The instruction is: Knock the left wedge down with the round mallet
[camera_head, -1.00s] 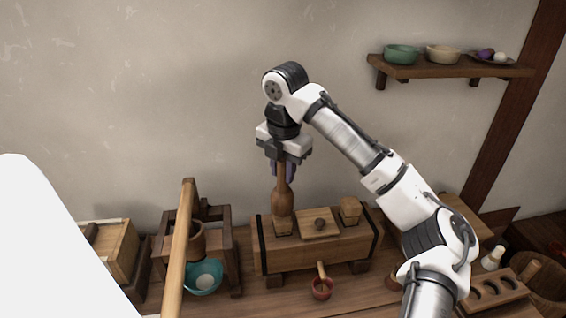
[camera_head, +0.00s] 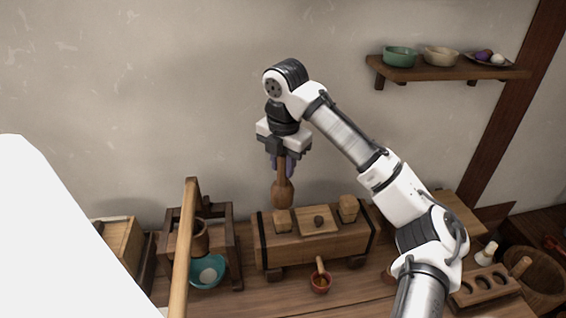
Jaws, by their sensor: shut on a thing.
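The round mallet (camera_head: 283,194), brown with a rounded head and thin handle, hangs head down from my gripper (camera_head: 283,166). My gripper is shut on its handle. The left wedge (camera_head: 282,223), a pale wooden block, stands in the left end of the long wooden box (camera_head: 273,253), directly below the mallet head. The head's lower end meets the wedge's top edge in the picture; I cannot tell whether they touch. The right wedge (camera_head: 348,208) stands at the box's right end and shows somewhat taller. A square lid with a dark knob (camera_head: 318,221) lies between the wedges.
A wooden frame (camera_head: 234,248) with a teal bowl (camera_head: 207,272) stands left, behind a slanting pole (camera_head: 180,250). A rack with holes (camera_head: 484,287) is at right. A shelf with bowls (camera_head: 450,73) is on the wall.

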